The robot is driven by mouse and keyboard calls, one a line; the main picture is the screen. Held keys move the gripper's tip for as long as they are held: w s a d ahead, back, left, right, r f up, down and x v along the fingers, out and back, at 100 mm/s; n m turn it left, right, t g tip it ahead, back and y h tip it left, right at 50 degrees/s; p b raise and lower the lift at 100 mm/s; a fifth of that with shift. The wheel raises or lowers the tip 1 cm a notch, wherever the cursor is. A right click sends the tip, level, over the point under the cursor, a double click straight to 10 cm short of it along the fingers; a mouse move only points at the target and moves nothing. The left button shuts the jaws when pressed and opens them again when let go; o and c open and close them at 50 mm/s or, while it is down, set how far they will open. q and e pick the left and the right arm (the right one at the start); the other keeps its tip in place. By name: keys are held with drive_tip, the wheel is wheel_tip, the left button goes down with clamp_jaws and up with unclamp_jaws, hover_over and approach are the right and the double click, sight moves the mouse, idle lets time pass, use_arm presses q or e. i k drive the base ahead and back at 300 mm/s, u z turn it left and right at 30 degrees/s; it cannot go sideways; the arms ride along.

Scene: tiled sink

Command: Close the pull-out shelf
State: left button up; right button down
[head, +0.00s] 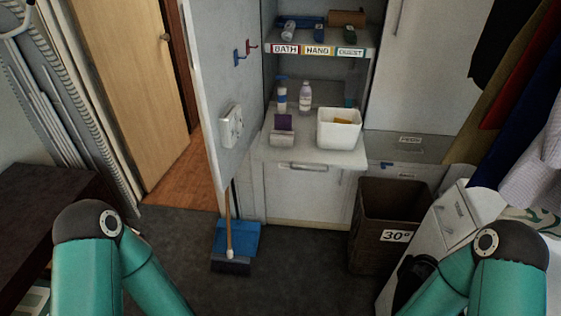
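The pull-out shelf (338,160) is a pale board that juts forward out of the tall open cabinet, above a drawer front with a bar handle (303,167). A white square tub (338,130) with something yellow in it stands on its right part. A small grey-and-purple item (283,132) sits near its left front edge. A clear bottle (305,98) and a blue-capped bottle (281,96) stand further back. Both my teal arms come in at the bottom, with their elbows in view. Both grippers are outside the picture.
The open cabinet door (225,90) stands left of the shelf. A broom (229,235) and blue dustpan (245,238) are below it. A brown bin (385,215) marked 30° and a white appliance (455,220) stand at the right. The dark floor before the cabinet is clear.

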sight(304, 151)
drive_tip(key=z, duration=0.05)
drive_tip(key=i, duration=1.2)
drive_tip(key=u, duration=0.5)
